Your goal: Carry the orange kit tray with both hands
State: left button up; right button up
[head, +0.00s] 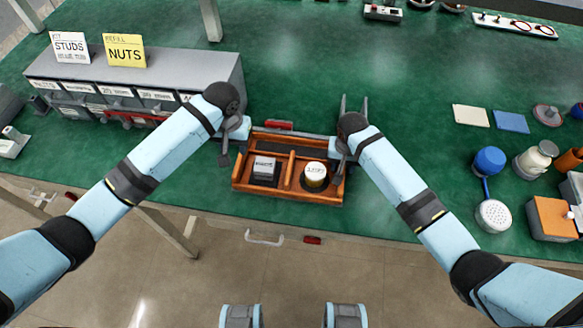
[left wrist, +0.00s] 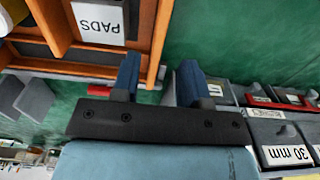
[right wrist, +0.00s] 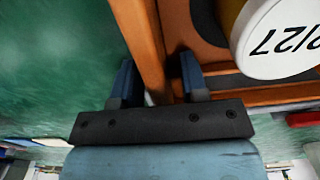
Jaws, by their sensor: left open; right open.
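The orange kit tray (head: 285,195) rests on the green bench near its front edge. It has a divider and holds a grey box with a white PADS label (head: 264,168) on the left and a white-lidded round tin (head: 316,172) on the right. My left gripper (head: 225,156) is at the tray's left end, open; in the left wrist view the tray's end wall (left wrist: 160,35) shows between its fingers (left wrist: 158,80). My right gripper (head: 340,165) is at the right end, open, and in the right wrist view the wall (right wrist: 145,45) runs between its fingers (right wrist: 156,80). I cannot tell whether they touch it.
A grey bin rack (head: 190,70) with STUDS and NUTS cards stands at the left. A red item (head: 279,125) lies just behind the tray. At the right are a blue scoop-like item (head: 488,161), a white jar (head: 535,158) and an orange box (head: 550,215). The bench middle behind is mostly clear.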

pick_arm(q)
notch_tip(320, 180, up, 2)
jog(key=shift+r, duration=0.2)
pick_arm(e)
jog(key=shift+r, duration=0.1)
notch_tip(320, 180, up, 12)
jog(key=shift+f, duration=0.1)
dwell(0.5)
